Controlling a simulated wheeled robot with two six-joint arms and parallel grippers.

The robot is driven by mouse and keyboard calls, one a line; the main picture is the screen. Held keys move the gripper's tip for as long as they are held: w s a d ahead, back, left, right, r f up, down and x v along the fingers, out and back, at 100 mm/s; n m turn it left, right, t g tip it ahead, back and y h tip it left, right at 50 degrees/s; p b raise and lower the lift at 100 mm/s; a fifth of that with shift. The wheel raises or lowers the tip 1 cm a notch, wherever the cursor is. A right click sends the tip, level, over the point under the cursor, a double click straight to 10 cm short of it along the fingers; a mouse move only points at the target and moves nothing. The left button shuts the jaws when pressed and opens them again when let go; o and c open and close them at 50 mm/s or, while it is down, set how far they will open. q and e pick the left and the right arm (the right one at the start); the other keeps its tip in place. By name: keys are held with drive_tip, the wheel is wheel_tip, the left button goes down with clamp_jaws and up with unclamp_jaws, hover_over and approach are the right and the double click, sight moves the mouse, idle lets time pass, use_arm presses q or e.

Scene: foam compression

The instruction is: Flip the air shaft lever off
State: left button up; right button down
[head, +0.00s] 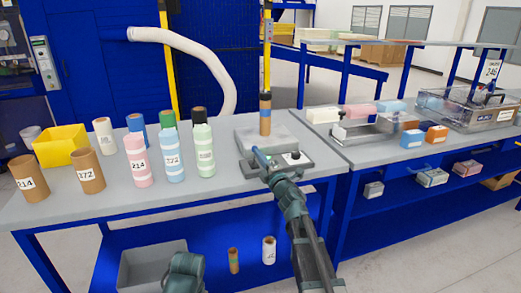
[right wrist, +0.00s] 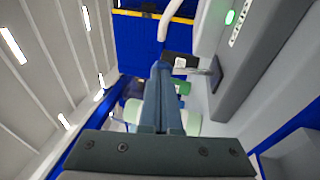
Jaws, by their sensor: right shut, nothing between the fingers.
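The air shaft stand (head: 310,165) is a grey unit near the front edge of the left table. My right gripper (head: 262,160) is shut and empty at the stand's front left. In the right wrist view its closed fingers (right wrist: 162,72) point toward a dark block with a metal bar (right wrist: 200,71), perhaps the lever. Contact cannot be told.
Pink (head: 138,165), blue (head: 172,160) and green (head: 204,155) wrapped rolls stand left of the stand. A yellow bin (head: 60,145) and brown cores are farther left. The right table (head: 360,153) holds small boxes and a clear-sided machine (head: 470,110).

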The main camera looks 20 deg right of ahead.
drive_tip(key=shift+w+r, duration=0.4)
drive_tip(key=shift+w, duration=0.05)
drive_tip(key=shift+d+r+p+x, duration=0.15)
drive_tip(key=shift+p+x, duration=0.1)
drive_tip(key=shift+x, duration=0.5)
drive_tip(key=shift+d+r+p+x, duration=0.15)
drive_tip(key=shift+p+x, duration=0.1)
drive_tip(key=shift+x, duration=0.5)
use_arm(q)
drive_tip(key=shift+r, duration=0.95)
use_arm(e)
drive_tip(key=shift+f, duration=0.1)
drive_tip(key=shift+s, duration=0.1)
drive_tip(key=shift+s+r+p, duration=0.3)
drive_tip(key=shift+s, duration=0.05)
use_arm(q)
wheel_tip(320, 180, up, 8)
drive_tip(key=d+p, duration=0.2)
drive_tip(key=p, duration=0.5)
drive_tip(key=shift+s+f, duration=0.2)
drive_tip(key=shift+s, duration=0.1)
use_arm(e)
drive_tip(key=s+d+r, duration=0.2)
drive_tip(key=s+r, duration=0.5)
drive_tip(key=s, duration=0.3)
drive_tip(key=shift+s+d, duration=0.25)
drive_tip(key=shift+s, duration=0.1)
